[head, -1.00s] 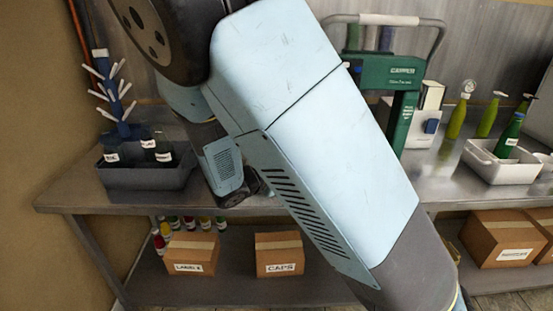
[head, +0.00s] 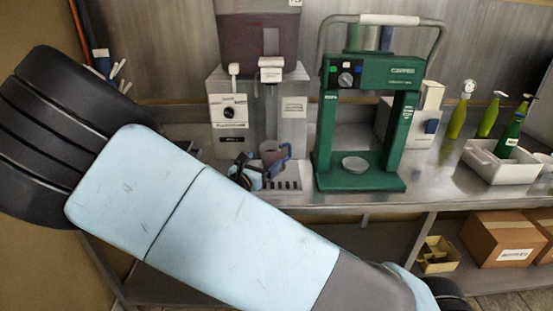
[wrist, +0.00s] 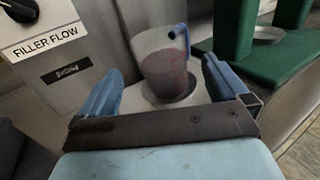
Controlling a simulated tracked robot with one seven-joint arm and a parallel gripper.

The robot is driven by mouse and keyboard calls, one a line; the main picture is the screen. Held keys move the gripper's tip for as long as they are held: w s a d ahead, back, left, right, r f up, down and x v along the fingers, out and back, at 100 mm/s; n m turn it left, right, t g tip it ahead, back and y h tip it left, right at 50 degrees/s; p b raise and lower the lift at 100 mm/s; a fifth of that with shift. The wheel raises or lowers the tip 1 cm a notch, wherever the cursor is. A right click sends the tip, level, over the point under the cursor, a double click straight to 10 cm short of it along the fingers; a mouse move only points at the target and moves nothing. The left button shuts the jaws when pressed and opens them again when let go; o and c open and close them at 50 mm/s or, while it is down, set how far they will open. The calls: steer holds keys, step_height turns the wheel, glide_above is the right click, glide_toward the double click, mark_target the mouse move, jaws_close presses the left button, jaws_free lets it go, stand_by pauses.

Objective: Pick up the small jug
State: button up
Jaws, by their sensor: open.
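The small jug (head: 270,152) is see-through grey with a blue handle and a dull reddish lower part. It stands upright at the filler machine (head: 232,112), below its taps, by the slotted drip tray (head: 284,184). In the wrist view the jug (wrist: 165,72) is ahead, between the two blue fingers, its handle at the upper right. My gripper (wrist: 163,66) is open and empty, with a gap showing on both sides of the jug. In the head view my gripper (head: 249,172) is just left and in front of the jug, partly hidden by my arm.
A green capper (head: 361,125) stands close right of the jug, its base (wrist: 262,58) near my right finger. Green bottles (head: 457,116) and a white tray (head: 503,165) are further right on the steel bench (head: 440,185). Boxes (head: 499,240) sit below.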

mark_target(275, 149)
steer(key=shift+x, duration=3.35)
steer(key=shift+f, duration=0.1)
steer(key=shift+c, duration=0.5)
steer(key=c, duration=1.2)
